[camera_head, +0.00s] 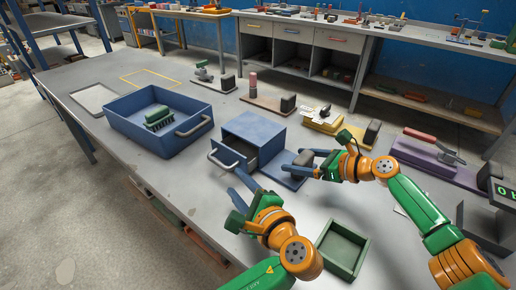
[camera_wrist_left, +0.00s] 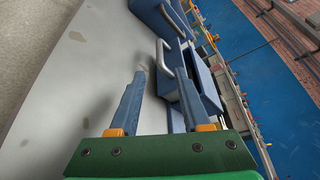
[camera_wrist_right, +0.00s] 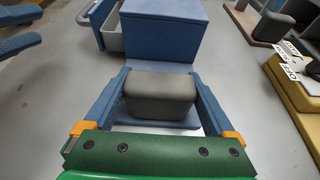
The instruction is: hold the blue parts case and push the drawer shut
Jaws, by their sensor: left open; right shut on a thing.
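The blue parts case (camera_head: 254,131) stands on the grey table, its drawer (camera_head: 229,160) partly open toward the left front, with a grey handle (camera_head: 222,161). The case also shows in the right wrist view (camera_wrist_right: 165,25). Its base plate carries a grey block (camera_wrist_right: 160,93). My right gripper (camera_head: 299,163) is shut on this block, one finger on each side. My left gripper (camera_head: 236,184) is open and empty, just in front of the drawer. In the left wrist view the drawer handle (camera_wrist_left: 164,58) lies ahead of the spread fingers, apart from them.
A blue bin (camera_head: 150,140) with a green item inside stands left of the case. An empty green tray (camera_head: 342,250) lies at the near right. A yellow fixture (camera_head: 322,125) and a purple fixture (camera_head: 437,162) stand to the right. Bare table lies left of my left gripper.

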